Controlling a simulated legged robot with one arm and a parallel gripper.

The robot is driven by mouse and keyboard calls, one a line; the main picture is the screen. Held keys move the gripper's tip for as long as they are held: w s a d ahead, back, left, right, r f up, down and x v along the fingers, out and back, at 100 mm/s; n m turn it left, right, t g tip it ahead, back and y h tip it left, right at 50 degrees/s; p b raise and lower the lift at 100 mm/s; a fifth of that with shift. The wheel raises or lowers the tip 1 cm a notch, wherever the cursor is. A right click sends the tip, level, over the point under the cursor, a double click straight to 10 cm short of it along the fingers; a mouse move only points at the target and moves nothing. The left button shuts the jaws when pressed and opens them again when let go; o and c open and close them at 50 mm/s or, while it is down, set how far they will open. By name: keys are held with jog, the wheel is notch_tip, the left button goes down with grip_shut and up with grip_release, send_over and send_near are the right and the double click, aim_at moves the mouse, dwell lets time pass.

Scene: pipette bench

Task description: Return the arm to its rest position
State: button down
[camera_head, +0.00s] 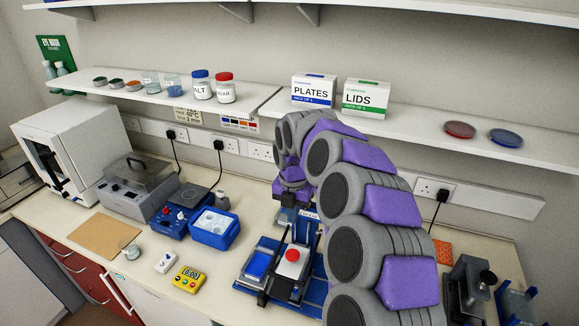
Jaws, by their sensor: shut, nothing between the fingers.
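My purple and grey arm (345,195) rises from the bottom right in the camera_head view, arches over the bench and bends down near the middle. My gripper (291,203) is at its far end, low in front of the back wall and behind a blue fixture (311,302). It is shut and empty; its fingertips are small and hard to make out. My arm hides part of the bench and the fixture's right side.
A shelf (400,125) with PLATES (313,91) and LIDS (366,98) boxes runs behind my arm. Left are a blue tub (214,229), a yellow timer (188,280) and a grey bath (138,185). Dark equipment (470,285) stands right. The front left bench has free room.

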jog(key=shift+s, duration=0.1)
jog(key=s+d+m+g+b, duration=0.1)
jog(key=s+d+m+b, duration=0.2)
jog(key=s+m, duration=0.65)
jog(key=s+d+m+b, duration=0.3)
jog(key=s+m, duration=0.3)
jog(key=s, duration=0.6)
jog(key=s+d+f+m+b, duration=0.2)
jog(key=s+d+f+m, duration=0.1)
jog(key=s+m, duration=0.5)
jog(key=s+d+f+m+g+b, duration=0.1)
jog(key=s+d+f+m+b, duration=0.1)
jog(key=s+m, duration=0.6)
jog(key=s+d+f, duration=0.1)
jog(key=s+f, duration=0.1)
jog(key=s, duration=0.2)
jog(key=shift+f+b, duration=0.35)
jog(key=shift+f, duration=0.05)
